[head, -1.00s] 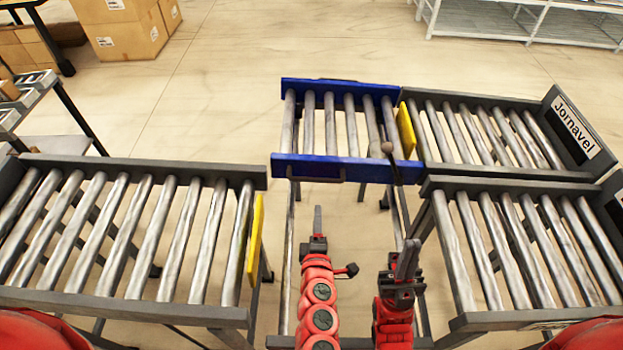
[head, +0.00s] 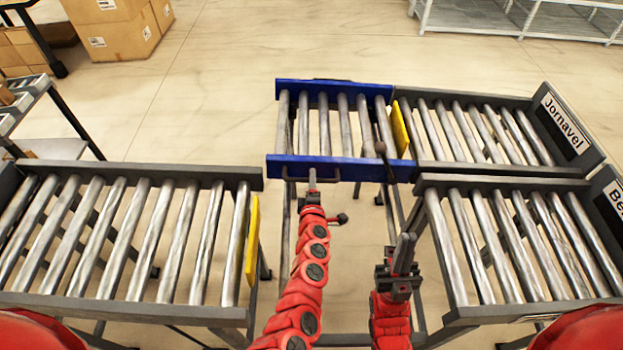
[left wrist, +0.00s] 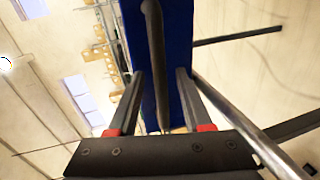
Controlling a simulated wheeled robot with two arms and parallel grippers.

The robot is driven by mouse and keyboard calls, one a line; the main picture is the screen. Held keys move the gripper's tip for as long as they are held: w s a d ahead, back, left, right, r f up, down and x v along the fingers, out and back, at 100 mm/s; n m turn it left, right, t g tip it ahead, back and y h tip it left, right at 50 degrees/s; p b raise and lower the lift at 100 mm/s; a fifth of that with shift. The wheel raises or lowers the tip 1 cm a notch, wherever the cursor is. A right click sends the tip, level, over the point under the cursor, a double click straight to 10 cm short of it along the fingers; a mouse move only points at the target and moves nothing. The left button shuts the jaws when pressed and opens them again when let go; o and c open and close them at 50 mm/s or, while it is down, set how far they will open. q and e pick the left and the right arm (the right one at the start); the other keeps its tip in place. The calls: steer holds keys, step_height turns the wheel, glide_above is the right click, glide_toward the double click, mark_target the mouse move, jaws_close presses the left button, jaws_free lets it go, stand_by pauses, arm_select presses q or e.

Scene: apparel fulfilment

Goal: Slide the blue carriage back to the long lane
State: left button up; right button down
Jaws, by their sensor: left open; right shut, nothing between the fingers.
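The blue carriage (head: 345,168), a short roller section with blue side rails, sits at the far end of its rails, level with the Jornavel lane (head: 475,130). Its near rail has a grey handle (head: 333,176). My left gripper (head: 312,178) is at that handle; in the left wrist view the open fingers (left wrist: 158,90) stand either side of the dark handle bar (left wrist: 154,50), with the blue rail (left wrist: 185,50) behind. Whether they touch it I cannot tell. My right gripper (head: 404,250) is shut and empty, nearer me. A longer roller lane (head: 130,240) lies at left.
Yellow stop plates stand at the left lane's end (head: 252,240) and beside the carriage (head: 400,128). A dark-knobbed lever (head: 381,148) rises at the carriage's right. A second right lane (head: 510,250) lies nearer. The carriage rails between left and right lanes hold no other load.

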arm_select(q)
steer(key=shift+w+a+f, duration=0.1)
steer(key=shift+w+f, duration=0.05)
steer(key=shift+w, duration=0.3)
steer(key=shift+c, duration=0.3)
jaws_close()
stand_by(1.0)
